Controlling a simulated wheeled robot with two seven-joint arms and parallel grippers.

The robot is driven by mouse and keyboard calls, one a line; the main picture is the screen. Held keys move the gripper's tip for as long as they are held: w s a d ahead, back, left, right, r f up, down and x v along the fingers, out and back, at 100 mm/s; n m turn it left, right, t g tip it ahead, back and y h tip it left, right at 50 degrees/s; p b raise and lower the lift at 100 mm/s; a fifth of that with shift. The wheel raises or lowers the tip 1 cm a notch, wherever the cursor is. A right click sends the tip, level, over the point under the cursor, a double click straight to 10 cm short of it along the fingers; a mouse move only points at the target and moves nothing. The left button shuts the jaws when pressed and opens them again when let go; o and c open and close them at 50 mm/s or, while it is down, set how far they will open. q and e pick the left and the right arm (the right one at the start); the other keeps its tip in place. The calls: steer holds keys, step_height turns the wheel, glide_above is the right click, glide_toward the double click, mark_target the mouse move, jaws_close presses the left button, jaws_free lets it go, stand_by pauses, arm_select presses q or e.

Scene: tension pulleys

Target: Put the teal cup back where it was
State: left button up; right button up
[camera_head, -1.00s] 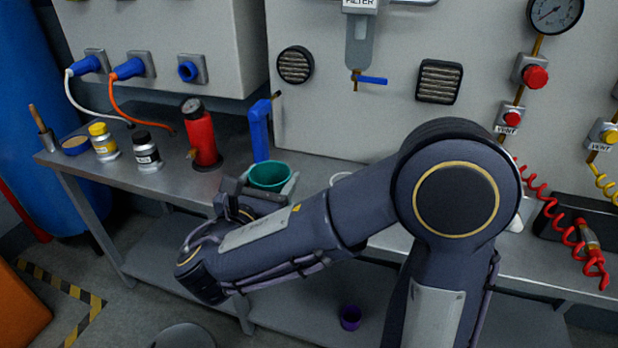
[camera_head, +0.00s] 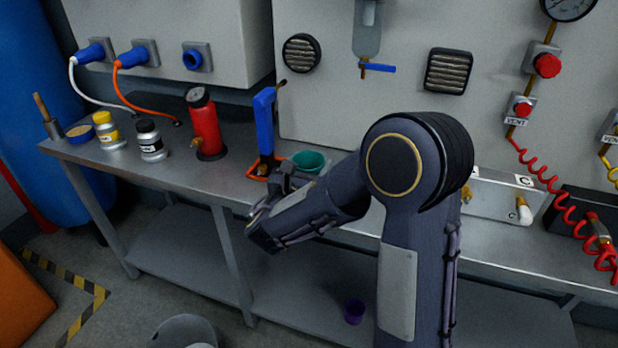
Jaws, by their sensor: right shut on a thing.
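The teal cup (camera_head: 309,161) is upright at the bench, just right of the blue hand tool, with its rim and inside showing. My right gripper (camera_head: 295,178) is shut on the cup; its fingers are mostly hidden behind my own wrist. My right forearm hides the lower part of the cup, so I cannot tell whether its base touches the bench. My left gripper does not show.
A blue upright tool (camera_head: 265,125) with an orange base stands left of the cup. A red bottle (camera_head: 204,124), a black-capped jar (camera_head: 149,142) and a yellow-capped jar (camera_head: 107,131) stand further left on the metal bench (camera_head: 190,176). A purple cup (camera_head: 354,311) sits on the lower shelf.

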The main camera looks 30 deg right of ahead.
step_height(320, 180, down, 3)
steer(key=shift+w+d+f, duration=0.1)
steer(key=shift+d+f, duration=0.05)
steer(key=shift+f, duration=0.05)
steer(key=shift+b, duration=0.3)
steer(key=shift+f, duration=0.2)
steer(key=o, duration=1.1)
steer(key=shift+c, duration=0.2)
steer(key=shift+r, duration=0.15)
